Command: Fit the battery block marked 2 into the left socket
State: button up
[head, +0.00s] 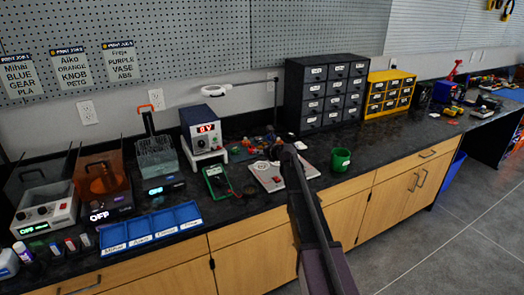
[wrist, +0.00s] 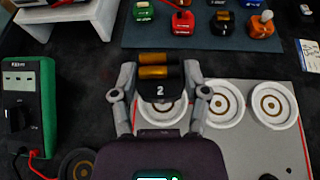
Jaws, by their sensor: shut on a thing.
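My gripper (wrist: 160,88) is shut on a black battery block (wrist: 161,91) marked 2, seen in the wrist view. Two copper-coloured cylinders show at the block's far end, and a finger stands on each side. A light grey board (wrist: 256,154) with round white sockets lies below. The block overlaps the left socket (wrist: 160,118) in the picture, hiding its far part; whether they touch, I cannot tell. The middle socket (wrist: 226,104) and right socket (wrist: 273,104) look empty. In the head view my arm hides part of the board (head: 266,177), and the block cannot be made out.
A green-and-black multimeter (wrist: 29,108) with a red lead lies left of the board. Several coloured blocks stand on a blue-grey mat (wrist: 208,39) beyond it. A green cup (head: 341,160) stands right of the board. Blue trays (head: 152,228) line the bench's front left.

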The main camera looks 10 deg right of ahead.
aim_at(263, 168)
jog(key=shift+f, duration=0.2)
jog(key=shift+f+b, duration=2.75)
jog(key=shift+b, duration=0.15)
jog(key=shift+f+b, duration=0.6)
jog(key=shift+b, duration=0.05)
jog(key=o, duration=0.9)
jog(key=shift+s+r, duration=0.1)
jog(key=shift+s, duration=0.05)
jog(key=shift+p+v, duration=2.15)
jog(key=shift+v, duration=3.25)
jog(key=shift+d, duration=0.1)
